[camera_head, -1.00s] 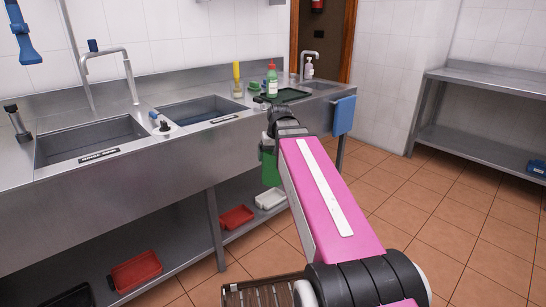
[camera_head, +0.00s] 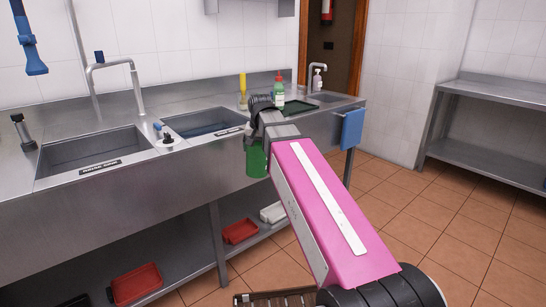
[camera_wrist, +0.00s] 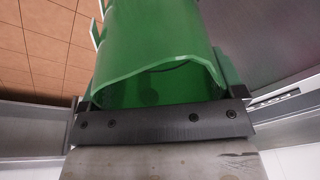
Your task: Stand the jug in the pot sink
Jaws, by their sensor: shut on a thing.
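The green jug (camera_head: 256,163) hangs from my gripper (camera_head: 254,143) in front of the counter, its top near the front edge's height. In the wrist view my gripper (camera_wrist: 160,122) is shut on the jug (camera_wrist: 155,60), whose rim and open mouth face the camera. The jug is outside both basins.
A tall tap (camera_head: 133,78) stands behind the left basin. A blue cloth (camera_head: 352,128) hangs on the front. Red trays (camera_head: 137,284) lie on the shelf below.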

